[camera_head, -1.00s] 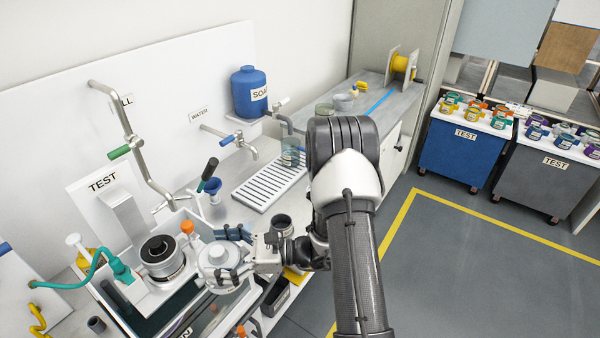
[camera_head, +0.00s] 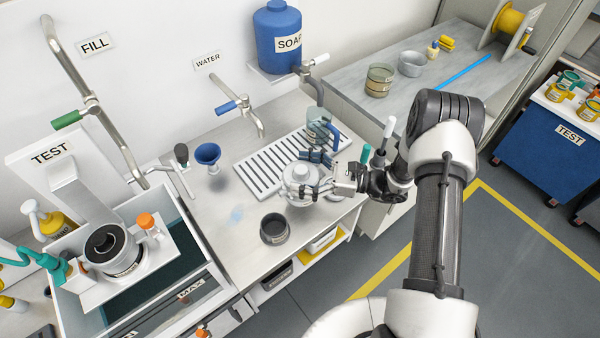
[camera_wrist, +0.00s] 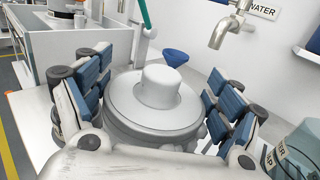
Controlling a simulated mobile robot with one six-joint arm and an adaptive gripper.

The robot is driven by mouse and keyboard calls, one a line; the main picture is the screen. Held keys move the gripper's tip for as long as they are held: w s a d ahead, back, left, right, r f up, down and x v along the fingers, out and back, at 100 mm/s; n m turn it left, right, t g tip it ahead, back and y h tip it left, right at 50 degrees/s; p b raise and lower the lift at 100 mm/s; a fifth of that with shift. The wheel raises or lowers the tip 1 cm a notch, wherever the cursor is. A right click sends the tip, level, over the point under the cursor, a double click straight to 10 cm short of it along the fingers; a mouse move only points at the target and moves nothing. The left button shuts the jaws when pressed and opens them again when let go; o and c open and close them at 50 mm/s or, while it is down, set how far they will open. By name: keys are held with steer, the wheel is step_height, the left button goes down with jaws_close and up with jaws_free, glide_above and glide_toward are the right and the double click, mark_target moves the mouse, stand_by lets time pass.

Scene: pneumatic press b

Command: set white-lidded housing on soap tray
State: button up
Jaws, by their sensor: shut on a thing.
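The white-lidded housing (camera_head: 298,176) is between the fingers of my gripper (camera_head: 312,182), which is shut on it. In the wrist view its round lid with a raised knob (camera_wrist: 158,88) faces up and looks roughly upright, with blue-padded fingers on both sides. The soap tray (camera_head: 262,168) is a white slotted drain tray on the counter below the blue soap tank (camera_head: 277,38). In the head view the housing overlaps the tray's near right edge. I cannot tell its exact height. The housing's underside is hidden.
A clear jar with a blue handle (camera_head: 319,127) stands at the tray's right part, close behind my gripper. A dark open cup (camera_head: 274,229) stands in front on the counter. The water tap (camera_head: 243,108) and a blue funnel (camera_head: 208,155) are to the left.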

mark_target(290, 171)
steer(key=shift+w+a+f+n+g, duration=0.1)
steer(key=shift+a+f+n+g, duration=0.25)
steer(key=shift+a+f, duration=0.3)
steer(key=shift+a+f+g, duration=0.1)
steer(key=shift+a+g, duration=0.15)
steer(key=shift+a, duration=0.25)
steer(key=shift+w+a+f+b, duration=0.15)
steer(key=shift+w+a+b, duration=0.15)
steer(key=shift+w+b, duration=0.3)
steer(key=w+a+b, duration=0.6)
steer(key=w+a, duration=0.1)
steer(key=w, duration=0.4)
steer(key=shift+a+f, duration=0.3)
steer(key=shift+f, duration=0.1)
steer(key=shift+w, duration=0.1)
